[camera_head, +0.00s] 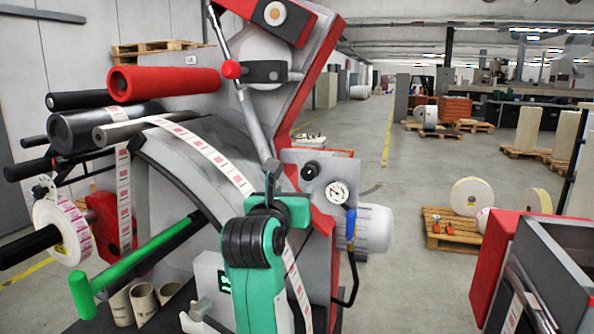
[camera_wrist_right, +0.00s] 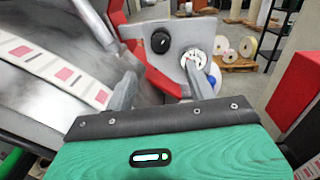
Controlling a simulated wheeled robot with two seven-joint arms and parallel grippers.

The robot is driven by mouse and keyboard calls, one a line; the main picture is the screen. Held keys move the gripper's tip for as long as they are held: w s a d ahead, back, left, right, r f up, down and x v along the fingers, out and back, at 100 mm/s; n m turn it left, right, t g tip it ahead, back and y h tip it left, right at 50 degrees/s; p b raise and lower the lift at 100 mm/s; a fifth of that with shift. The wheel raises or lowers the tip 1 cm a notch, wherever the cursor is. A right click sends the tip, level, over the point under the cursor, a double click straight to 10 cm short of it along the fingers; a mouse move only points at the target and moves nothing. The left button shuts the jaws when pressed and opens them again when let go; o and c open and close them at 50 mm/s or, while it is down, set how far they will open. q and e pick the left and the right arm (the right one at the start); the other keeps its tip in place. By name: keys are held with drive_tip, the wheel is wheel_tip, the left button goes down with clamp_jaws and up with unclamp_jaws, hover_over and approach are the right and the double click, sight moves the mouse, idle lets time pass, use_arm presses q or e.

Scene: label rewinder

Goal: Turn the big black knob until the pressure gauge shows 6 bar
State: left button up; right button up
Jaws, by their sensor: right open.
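The black knob (camera_head: 309,171) sits on a light grey panel on the machine's right side. It also shows in the right wrist view (camera_wrist_right: 160,41). The round white pressure gauge (camera_head: 337,193) is to its lower right, and in the wrist view (camera_wrist_right: 193,54) its needle is too small to read. My green right gripper (camera_head: 285,190) is below and in front of the knob. In the wrist view its two grey fingers (camera_wrist_right: 160,77) are apart and empty, with the knob beyond the gap and not touched. I cannot make out my left gripper.
A printed label web (camera_head: 215,158) runs over the machine beside my right arm. A blue-handled valve (camera_head: 351,223) and a light grey motor (camera_head: 375,228) are below the gauge.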

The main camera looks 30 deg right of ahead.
sight(307, 174)
drive_tip(key=p+x, duration=0.4)
drive_tip(key=x, duration=0.6)
drive_tip(key=shift+w+d+r, duration=0.1)
drive_tip(key=shift+w+d, duration=0.05)
drive_tip(key=shift+d, duration=0.05)
drive_tip(key=shift+w+d, duration=0.2)
drive_tip(key=shift+d, duration=0.1)
drive_tip(key=shift+w+d, duration=0.15)
drive_tip(key=shift+w, duration=0.05)
drive_tip(key=shift+w+d, duration=0.15)
drive_tip(key=c, duration=1)
use_arm(q)
drive_tip(key=r, duration=0.5)
drive_tip(key=shift+w, duration=0.4)
use_arm(e)
drive_tip(key=shift+o, duration=0.2)
